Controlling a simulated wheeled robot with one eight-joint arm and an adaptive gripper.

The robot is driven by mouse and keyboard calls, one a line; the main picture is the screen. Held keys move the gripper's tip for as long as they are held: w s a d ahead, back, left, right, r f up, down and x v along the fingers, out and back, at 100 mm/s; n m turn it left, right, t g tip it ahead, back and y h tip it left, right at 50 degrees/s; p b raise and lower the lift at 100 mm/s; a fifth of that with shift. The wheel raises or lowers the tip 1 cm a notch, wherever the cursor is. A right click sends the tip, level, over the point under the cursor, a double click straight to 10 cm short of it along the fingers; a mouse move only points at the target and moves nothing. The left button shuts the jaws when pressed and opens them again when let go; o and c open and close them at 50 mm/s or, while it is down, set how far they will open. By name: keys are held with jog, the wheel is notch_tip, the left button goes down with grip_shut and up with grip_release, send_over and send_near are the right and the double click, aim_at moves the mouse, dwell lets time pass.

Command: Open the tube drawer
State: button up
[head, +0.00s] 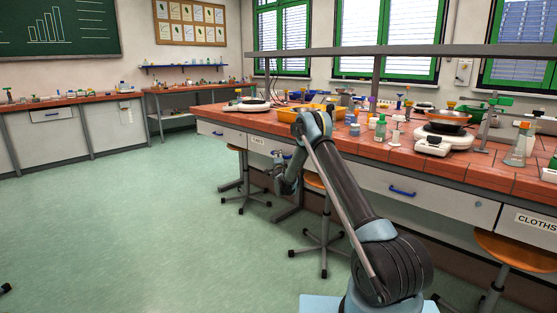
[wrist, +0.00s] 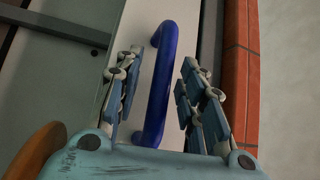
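A blue bar handle (wrist: 158,95) stands on a pale drawer front (wrist: 138,35) in the wrist view. My gripper (wrist: 162,62) is open, with one finger on each side of the handle. Gaps show between the handle and both fingers. In the head view my gripper (head: 284,180) is low in front of the bench, by the pale drawer front with a small label (head: 257,140). The label is too small to read surely. That drawer's handle is hidden behind my arm in the head view. The drawer front looks flush under the bench top.
The red tiled bench top (head: 225,114) overhangs the drawers and holds glassware, an orange tray (head: 290,114) and hotplates. Another blue-handled drawer (head: 402,191) is at right, beside one labelled CLOTHS (head: 535,222). Stools (head: 325,240) stand under the bench.

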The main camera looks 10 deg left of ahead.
jog(key=shift+w+r, duration=0.1)
jog(key=shift+w, duration=0.4)
grip_shut()
jog(key=shift+a, duration=0.15)
jog(key=shift+s, duration=0.15)
